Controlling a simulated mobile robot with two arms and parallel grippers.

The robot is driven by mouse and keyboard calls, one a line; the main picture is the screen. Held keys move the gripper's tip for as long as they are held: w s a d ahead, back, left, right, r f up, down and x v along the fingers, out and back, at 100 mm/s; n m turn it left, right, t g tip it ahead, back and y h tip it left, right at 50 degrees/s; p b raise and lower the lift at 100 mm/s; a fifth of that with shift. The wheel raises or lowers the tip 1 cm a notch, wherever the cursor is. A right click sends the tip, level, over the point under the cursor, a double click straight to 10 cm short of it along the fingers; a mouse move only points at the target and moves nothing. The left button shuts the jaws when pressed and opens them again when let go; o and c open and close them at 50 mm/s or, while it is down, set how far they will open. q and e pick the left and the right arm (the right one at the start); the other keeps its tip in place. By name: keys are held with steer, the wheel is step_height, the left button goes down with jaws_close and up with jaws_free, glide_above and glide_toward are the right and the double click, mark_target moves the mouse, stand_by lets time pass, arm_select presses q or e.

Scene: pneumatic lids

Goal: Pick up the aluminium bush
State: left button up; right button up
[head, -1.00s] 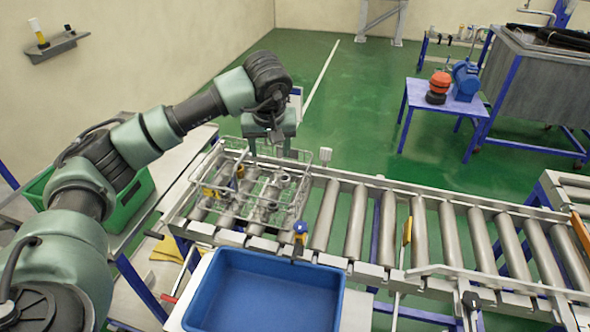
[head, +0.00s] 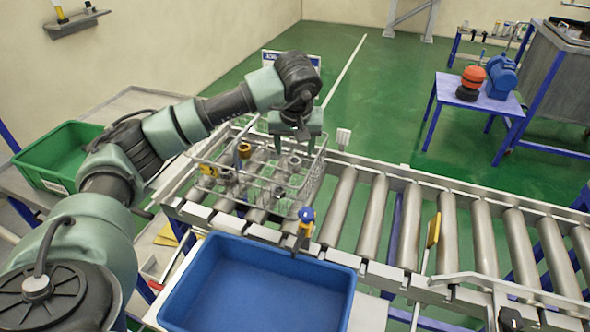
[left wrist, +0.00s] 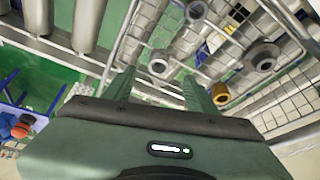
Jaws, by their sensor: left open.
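The wire basket (head: 312,182) stands on the roller conveyor and holds several grey metal parts and brass-coloured ones. In the left wrist view, a grey flanged ring-shaped part (left wrist: 262,56) lies right of my fingers, and a smaller grey round part (left wrist: 159,63) shows near the fingertips. I cannot tell for sure which is the aluminium bush. A brass-coloured ring (left wrist: 220,92) is beside the right finger. My left gripper (head: 295,146) points down over the back right part of the basket, open and empty; its two fingers also show in the left wrist view (left wrist: 158,78). My right gripper is not in view.
A blue tray (head: 340,272) stands in front of the conveyor. A green crate (head: 38,172) is on the left bench. The basket's wire walls stand around the parts. The conveyor rollers (head: 415,225) to the right are bare. A blue table (head: 455,90) stands behind.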

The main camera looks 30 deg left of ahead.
mark_target(294, 160)
arm_select(q)
steer(key=shift+w+a+f, duration=0.1)
steer(key=shift+a+f, duration=0.05)
steer(key=shift+f, duration=0.25)
steer(key=shift+w+a+f+p, duration=0.1)
steer(key=shift+f+p, duration=0.25)
steer(key=p+x, duration=0.1)
steer(key=x, duration=0.1)
steer(key=p+x, duration=0.1)
steer(key=x, duration=0.1)
steer(key=shift+w+f, duration=0.25)
steer(key=shift+w, duration=0.1)
steer(key=shift+w+a+f, duration=0.1)
steer(key=shift+a+f, duration=0.05)
steer(key=shift+f, duration=0.1)
jaws_close()
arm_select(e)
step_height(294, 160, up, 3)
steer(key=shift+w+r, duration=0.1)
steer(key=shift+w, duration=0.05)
